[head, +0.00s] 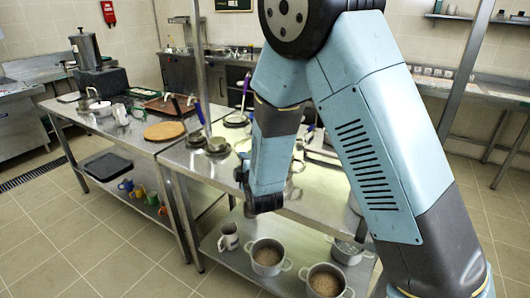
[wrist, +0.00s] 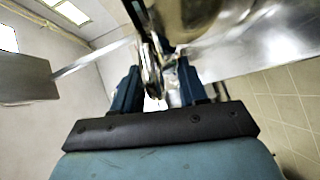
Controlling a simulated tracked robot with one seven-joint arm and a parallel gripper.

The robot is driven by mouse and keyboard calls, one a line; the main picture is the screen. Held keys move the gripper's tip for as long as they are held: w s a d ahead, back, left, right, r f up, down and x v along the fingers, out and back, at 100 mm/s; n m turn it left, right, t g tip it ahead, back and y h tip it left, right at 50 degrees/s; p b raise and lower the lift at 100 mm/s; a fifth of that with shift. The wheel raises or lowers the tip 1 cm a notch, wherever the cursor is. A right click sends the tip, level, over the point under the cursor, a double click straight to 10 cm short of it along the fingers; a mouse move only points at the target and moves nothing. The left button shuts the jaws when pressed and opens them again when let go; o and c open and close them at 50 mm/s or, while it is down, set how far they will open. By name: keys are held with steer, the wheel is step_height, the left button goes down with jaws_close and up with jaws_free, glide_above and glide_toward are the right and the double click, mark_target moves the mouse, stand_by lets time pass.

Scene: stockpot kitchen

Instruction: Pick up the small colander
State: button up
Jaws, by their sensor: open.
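My gripper (wrist: 158,85) is open in the wrist view, its two dark blue fingers apart. A thin, shiny metal piece (wrist: 150,72) shows between the fingers; I cannot tell whether it is part of the small colander or whether a finger touches it. A blurred, curved metal surface (wrist: 215,18) lies just beyond the fingers at the top. In the head view my arm reaches down over the near steel table, and I cannot make out the fingertips clearly. I cannot pick out the small colander for sure in the head view; my arm covers part of the tabletop.
A round wooden board (head: 164,131) lies on the left table. A steel post (head: 199,65) rises behind. The floor at left is clear.

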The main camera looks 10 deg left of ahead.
steer(key=shift+w+d, duration=0.15)
steer(key=shift+w, duration=0.05)
steer(key=shift+s+a, duration=0.15)
steer(key=shift+a, duration=0.05)
steer(key=c, duration=0.4)
jaws_close()
